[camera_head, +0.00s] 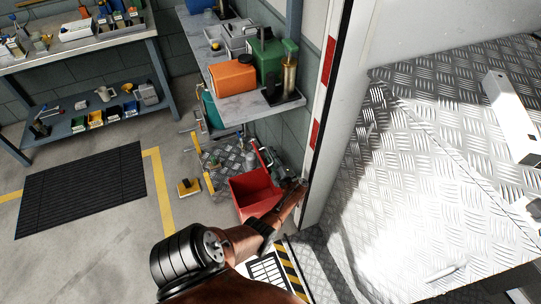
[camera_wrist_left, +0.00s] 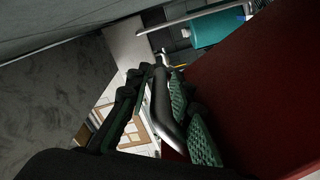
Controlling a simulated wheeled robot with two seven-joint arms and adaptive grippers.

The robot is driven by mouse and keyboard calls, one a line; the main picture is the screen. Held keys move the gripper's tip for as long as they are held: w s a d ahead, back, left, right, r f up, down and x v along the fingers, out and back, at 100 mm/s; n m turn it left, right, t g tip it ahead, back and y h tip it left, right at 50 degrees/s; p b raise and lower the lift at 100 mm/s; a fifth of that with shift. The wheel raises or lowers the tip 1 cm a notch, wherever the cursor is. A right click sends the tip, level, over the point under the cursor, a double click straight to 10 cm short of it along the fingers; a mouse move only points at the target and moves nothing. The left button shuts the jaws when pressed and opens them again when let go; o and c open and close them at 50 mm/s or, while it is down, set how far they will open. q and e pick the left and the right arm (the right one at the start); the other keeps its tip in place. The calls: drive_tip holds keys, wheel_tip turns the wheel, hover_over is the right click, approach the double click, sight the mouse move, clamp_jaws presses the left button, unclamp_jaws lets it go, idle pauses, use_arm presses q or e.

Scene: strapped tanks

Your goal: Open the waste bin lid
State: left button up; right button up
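The red waste bin (camera_head: 250,203) stands on the floor below the middle of the head view, beside the workbench. A wide red surface (camera_wrist_left: 250,95) fills the right of the left wrist view. My left gripper (camera_head: 268,160) is at the bin's far right side, small and dark in the head view. In the left wrist view, its dark green fingers (camera_wrist_left: 160,85) stand on either side of a black and silver bar (camera_wrist_left: 163,105). The bar lies close along the right finger's pads. Contact on the left finger's side is unclear. My right gripper is not in view.
A workbench (camera_head: 215,65) with an orange box (camera_head: 233,78) and a green can (camera_head: 267,60) stands behind the bin. A red and white post (camera_head: 327,90) is close to the right.

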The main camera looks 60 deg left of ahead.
use_arm(q)
drive_tip(key=shift+o, duration=0.9)
drive_tip(key=shift+d, duration=0.15)
drive_tip(key=s+d, duration=0.1)
drive_tip(key=d, duration=1)
drive_tip(key=shift+s+d, duration=0.3)
drive_tip(key=shift+s, duration=0.1)
